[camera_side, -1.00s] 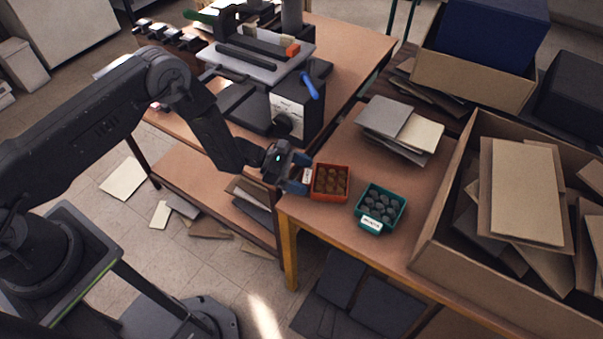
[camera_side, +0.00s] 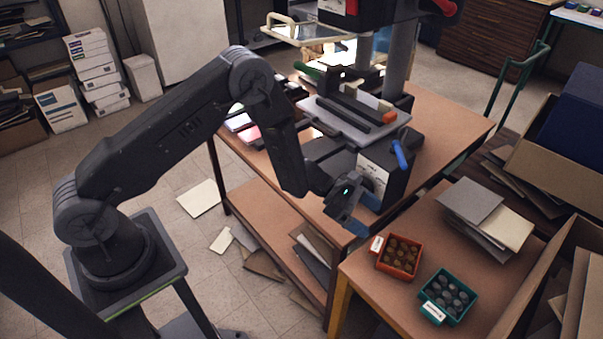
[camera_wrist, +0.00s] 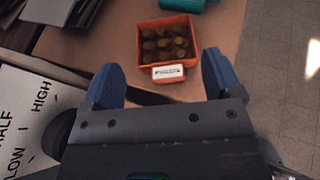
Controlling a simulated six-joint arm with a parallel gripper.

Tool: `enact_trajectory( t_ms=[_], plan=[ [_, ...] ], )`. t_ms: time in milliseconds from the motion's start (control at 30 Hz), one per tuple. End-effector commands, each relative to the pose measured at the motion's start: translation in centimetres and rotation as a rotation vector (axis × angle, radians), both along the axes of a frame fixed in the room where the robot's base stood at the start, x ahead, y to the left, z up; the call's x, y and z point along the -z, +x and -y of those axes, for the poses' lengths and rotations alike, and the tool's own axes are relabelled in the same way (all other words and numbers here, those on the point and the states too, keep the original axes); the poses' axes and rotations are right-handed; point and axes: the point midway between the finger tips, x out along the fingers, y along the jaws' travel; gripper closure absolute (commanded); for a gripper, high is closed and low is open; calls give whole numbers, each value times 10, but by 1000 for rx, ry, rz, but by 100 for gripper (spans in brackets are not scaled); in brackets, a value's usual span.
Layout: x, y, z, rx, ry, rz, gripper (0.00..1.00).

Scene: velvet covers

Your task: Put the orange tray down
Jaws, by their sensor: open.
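The orange tray (camera_side: 397,258) rests on the front table near its left corner, with several brown round pieces inside and a white label on its side. In the wrist view the orange tray (camera_wrist: 168,45) lies ahead of my fingers, its label facing me. My gripper (camera_side: 366,213) is open and empty. Its blue fingers (camera_wrist: 163,82) stand apart with nothing between them, and the tray is beyond their tips. In the side view my gripper is up and to the left of the tray, apart from it.
A teal tray (camera_side: 447,297) with grey pieces sits right of the orange one. A stack of boards (camera_side: 485,218) lies behind them. A white-faced machine box (camera_side: 383,172) stands close beside my gripper. A large cardboard box (camera_side: 550,285) is at right.

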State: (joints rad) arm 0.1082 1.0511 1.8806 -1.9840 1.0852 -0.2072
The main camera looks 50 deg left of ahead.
Motion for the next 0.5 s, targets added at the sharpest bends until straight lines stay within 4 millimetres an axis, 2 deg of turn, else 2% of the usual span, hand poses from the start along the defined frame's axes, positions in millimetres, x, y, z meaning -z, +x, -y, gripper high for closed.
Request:
enact_trajectory(
  t_ms=[67, 167, 267, 333, 400, 500],
  plan=[
    [-2, 0, 0, 4, 1, 4, 15],
    [-18, 0, 3, 41, 11, 35, 15],
    [-56, -5, 8, 138, 45, 112, 15],
    [-93, -15, 12, 238, 89, 194, 15],
    [-131, -30, 14, 346, 146, 282, 15],
    [-176, -57, 13, 499, 245, 408, 15]
  ],
)
